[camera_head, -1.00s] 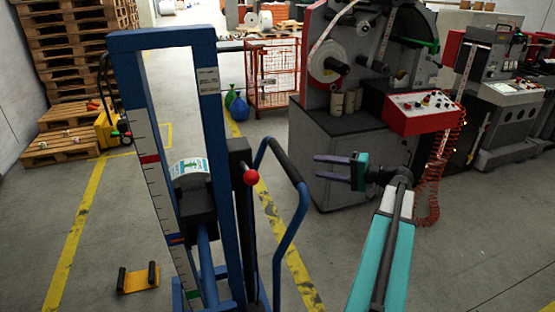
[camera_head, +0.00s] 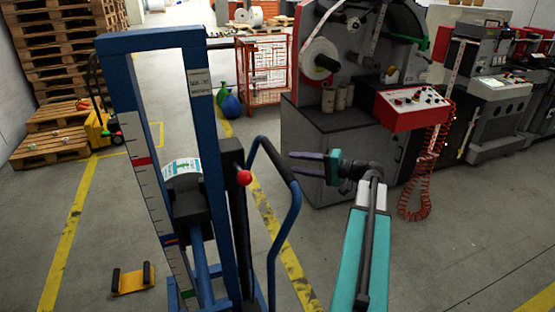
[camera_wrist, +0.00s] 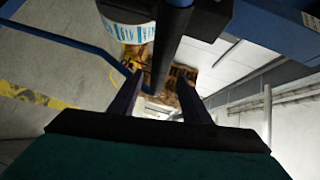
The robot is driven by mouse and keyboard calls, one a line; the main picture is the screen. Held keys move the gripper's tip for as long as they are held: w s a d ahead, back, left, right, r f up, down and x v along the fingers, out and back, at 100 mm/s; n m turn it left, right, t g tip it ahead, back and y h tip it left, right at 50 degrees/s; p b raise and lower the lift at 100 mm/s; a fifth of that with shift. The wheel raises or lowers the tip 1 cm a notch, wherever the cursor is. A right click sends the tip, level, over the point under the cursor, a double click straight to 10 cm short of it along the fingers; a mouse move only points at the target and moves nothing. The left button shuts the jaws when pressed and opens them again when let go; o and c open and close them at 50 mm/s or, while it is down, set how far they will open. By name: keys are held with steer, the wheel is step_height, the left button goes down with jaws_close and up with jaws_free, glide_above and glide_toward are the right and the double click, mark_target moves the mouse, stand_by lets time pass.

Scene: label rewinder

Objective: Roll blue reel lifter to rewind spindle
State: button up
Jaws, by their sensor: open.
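The blue reel lifter (camera_head: 208,120) stands upright close in front of me, left of centre in the head view. It has a white scale strip, a black carriage with a labelled reel (camera_head: 182,169), a red-knobbed lever (camera_head: 243,178) and a curved blue push handle (camera_head: 294,210) with a black grip. My gripper (camera_head: 290,167) is open and empty; in the head view its fingers point left, over the black grip's end. Whether they touch it cannot be told. In the wrist view my gripper (camera_wrist: 160,95) shows both fingers apart. The rewinder (camera_head: 345,130) with its spindle (camera_head: 327,64) stands behind to the right.
A red control box (camera_head: 413,106) with a coiled red cable (camera_head: 420,185) juts from the rewinder. A red wire cage (camera_head: 264,70) stands beyond. Pallets (camera_head: 52,148) and a small yellow chock (camera_head: 132,280) are on the left. Floor at the lower right is clear.

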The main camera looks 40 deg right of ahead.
mark_target(278, 160)
steer(key=p+x, duration=0.2)
steer(key=x, duration=0.6)
steer(key=shift+w, duration=0.2)
jaws_close()
